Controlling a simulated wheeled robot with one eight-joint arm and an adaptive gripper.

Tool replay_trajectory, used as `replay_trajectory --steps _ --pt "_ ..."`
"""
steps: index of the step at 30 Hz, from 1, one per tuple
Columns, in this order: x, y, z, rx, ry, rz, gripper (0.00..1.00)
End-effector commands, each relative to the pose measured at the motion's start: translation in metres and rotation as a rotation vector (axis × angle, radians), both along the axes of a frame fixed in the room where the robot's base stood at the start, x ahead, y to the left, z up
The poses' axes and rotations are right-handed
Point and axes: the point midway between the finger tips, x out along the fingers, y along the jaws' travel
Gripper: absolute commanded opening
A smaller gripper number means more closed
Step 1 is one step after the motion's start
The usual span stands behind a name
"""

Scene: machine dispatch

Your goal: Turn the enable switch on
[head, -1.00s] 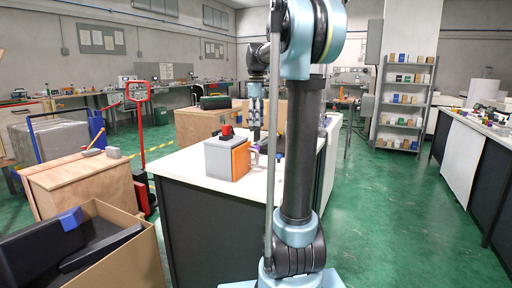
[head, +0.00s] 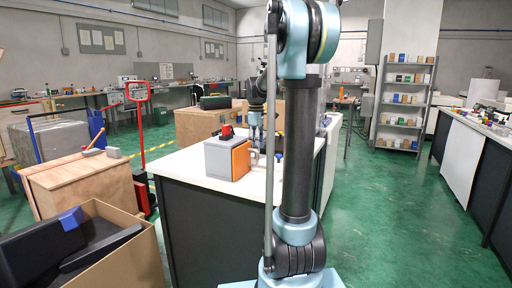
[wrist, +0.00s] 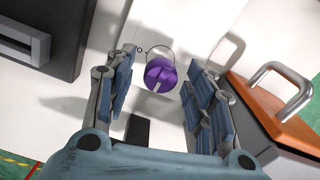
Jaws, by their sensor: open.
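In the wrist view, a purple round knob (wrist: 161,73) with a pale bar across it shows over the white surface. A thin dark ring shows beside its upper edge. No label is readable, so I cannot tell whether it is the enable switch. My gripper (wrist: 160,68) is open, with one blue-padded finger on each side of the knob in the picture. No contact with the knob is visible. In the head view my gripper (head: 254,137) points down over the white table (head: 190,168), behind the grey and orange box. The knob cannot be made out there.
The grey and orange box (head: 219,157) has a red part on top. In the wrist view, its orange panel (wrist: 262,108) and metal handle (wrist: 290,92) are close to the right finger. A dark box (wrist: 45,35) lies at upper left.

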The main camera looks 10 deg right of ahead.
Motion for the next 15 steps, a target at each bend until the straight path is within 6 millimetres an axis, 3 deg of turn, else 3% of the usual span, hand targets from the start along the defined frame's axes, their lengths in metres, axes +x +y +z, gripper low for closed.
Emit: replay_trajectory --steps 5,10,15 --pt "0.0 -0.0002 0.0002 0.0 0.0 0.0 0.47" --pt "0.0002 -0.0006 0.0002 0.0 0.0 -0.001 0.08" --pt "0.0005 -0.0023 0.0003 0.0 -0.001 -0.003 0.05"
